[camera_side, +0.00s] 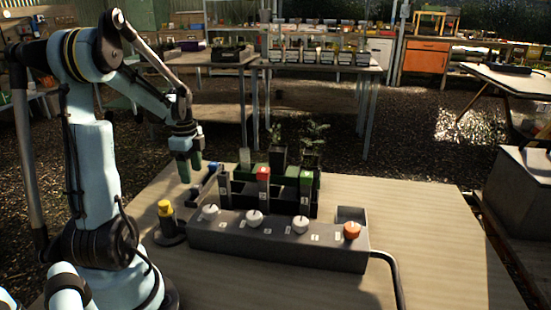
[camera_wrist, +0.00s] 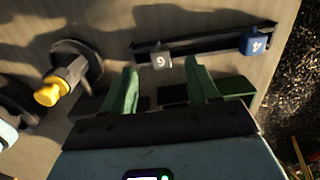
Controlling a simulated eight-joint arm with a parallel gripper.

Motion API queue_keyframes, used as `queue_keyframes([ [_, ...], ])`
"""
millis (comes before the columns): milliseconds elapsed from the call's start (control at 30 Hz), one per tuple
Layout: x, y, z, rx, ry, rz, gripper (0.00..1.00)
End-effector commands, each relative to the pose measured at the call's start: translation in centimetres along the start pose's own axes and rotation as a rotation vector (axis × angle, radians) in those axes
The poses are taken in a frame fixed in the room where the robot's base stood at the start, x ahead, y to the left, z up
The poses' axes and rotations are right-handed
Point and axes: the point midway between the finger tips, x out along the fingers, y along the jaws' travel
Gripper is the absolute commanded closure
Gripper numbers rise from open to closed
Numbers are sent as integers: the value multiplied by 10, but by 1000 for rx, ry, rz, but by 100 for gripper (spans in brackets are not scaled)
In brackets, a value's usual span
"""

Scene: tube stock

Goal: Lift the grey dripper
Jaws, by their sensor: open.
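In the wrist view a small grey block (camera_wrist: 161,60) with a light mark sits on a dark rail (camera_wrist: 205,39), and I take it to be the grey dripper. A blue block (camera_wrist: 254,42) marked 4 is at the rail's right end; it also shows in the side view (camera_side: 213,167). My gripper (camera_wrist: 164,76) is open, its green fingers apart and empty, with the grey block just beyond and between the fingertips. In the side view my gripper (camera_side: 190,172) hangs above the rail's near end; the grey block there is hard to make out.
A yellow-topped knob on a round black base (camera_side: 165,208) stands left of a grey control box (camera_side: 275,245) with white knobs and an orange one. Behind the box are dark holders with red (camera_side: 263,172) and green (camera_side: 306,176) tops, and plants.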

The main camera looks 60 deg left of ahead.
Motion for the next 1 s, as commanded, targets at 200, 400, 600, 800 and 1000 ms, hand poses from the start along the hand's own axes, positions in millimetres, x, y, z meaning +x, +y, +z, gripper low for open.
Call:
queue_keyframes([
  [200,28,0,-3,0,0,0,40],
  [400,45,0,-2,0,0,0,40],
  [600,47,0,-3,0,0,0,40],
  [800,47,0,-3,0,0,0,59],
  [1000,47,0,-3,0,0,0,89],
])
